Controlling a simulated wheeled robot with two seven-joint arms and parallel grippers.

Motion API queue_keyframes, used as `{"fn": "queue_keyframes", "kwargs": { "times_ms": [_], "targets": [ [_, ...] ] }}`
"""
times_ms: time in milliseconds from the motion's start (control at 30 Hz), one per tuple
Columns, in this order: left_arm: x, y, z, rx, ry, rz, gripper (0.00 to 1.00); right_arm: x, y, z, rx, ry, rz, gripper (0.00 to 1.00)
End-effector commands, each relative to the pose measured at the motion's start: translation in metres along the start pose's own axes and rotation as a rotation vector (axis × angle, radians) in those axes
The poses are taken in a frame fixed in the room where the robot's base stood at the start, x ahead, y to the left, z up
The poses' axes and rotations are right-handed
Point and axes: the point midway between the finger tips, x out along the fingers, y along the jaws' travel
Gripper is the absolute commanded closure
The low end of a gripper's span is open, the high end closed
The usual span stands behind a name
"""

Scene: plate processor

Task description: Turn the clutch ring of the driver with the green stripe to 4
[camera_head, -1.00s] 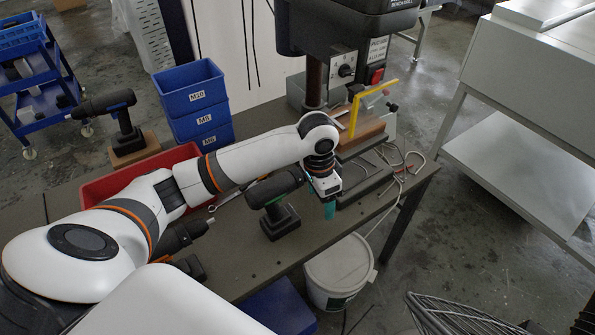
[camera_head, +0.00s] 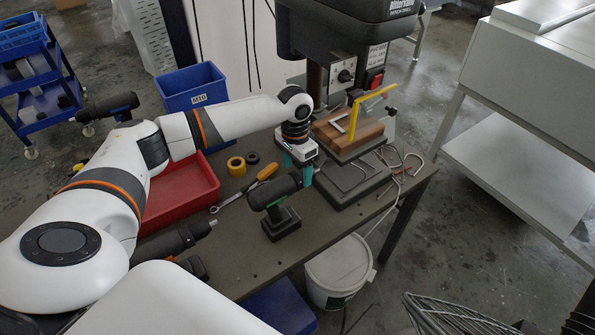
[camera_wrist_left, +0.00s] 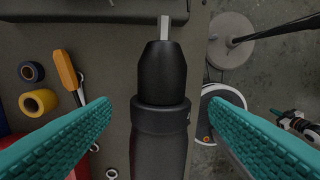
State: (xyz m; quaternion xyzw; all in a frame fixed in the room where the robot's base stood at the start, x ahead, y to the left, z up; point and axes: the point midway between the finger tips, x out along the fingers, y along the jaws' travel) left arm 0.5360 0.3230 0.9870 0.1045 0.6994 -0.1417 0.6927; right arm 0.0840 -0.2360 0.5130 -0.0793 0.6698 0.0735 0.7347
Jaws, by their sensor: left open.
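A black cordless driver (camera_head: 274,192) stands upright on its battery base near the bench's front edge, its nose toward the drill press. In the left wrist view, the driver's dark chuck (camera_wrist_left: 163,72) and bit lie between the open fingers (camera_wrist_left: 158,100) in the picture. The ribless-looking clutch ring (camera_wrist_left: 160,118) sits behind the chuck; gaps show on both sides. Its numbers cannot be read. My right gripper is out of view.
Another driver (camera_head: 180,240) stands at front left, and one (camera_head: 112,104) at the back left. A red bin (camera_head: 180,190), tape rolls (camera_head: 236,166), an orange-handled tool (camera_head: 267,171) and a wrench lie near. The drill press (camera_head: 345,25) stands behind. A white bucket (camera_head: 340,268) is below the edge.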

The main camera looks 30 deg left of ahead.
Motion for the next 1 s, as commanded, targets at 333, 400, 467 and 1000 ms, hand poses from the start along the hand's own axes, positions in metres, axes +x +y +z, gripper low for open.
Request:
{"fn": "queue_keyframes", "kwargs": {
  "times_ms": [333,400,467,1000],
  "targets": [
    [0.026,0.0,0.0,0.0,0.0,0.001,0.3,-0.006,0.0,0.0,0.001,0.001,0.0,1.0],
    [0.026,0.0,0.0,0.0,0.0,0.001,0.3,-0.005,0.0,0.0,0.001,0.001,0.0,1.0],
    [0.026,0.0,0.0,0.0,0.0,0.001,0.3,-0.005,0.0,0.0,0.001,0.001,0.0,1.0],
    [0.025,-0.001,0.0,0.001,0.0,0.01,0.75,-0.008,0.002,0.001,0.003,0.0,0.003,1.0]
  ]
}}
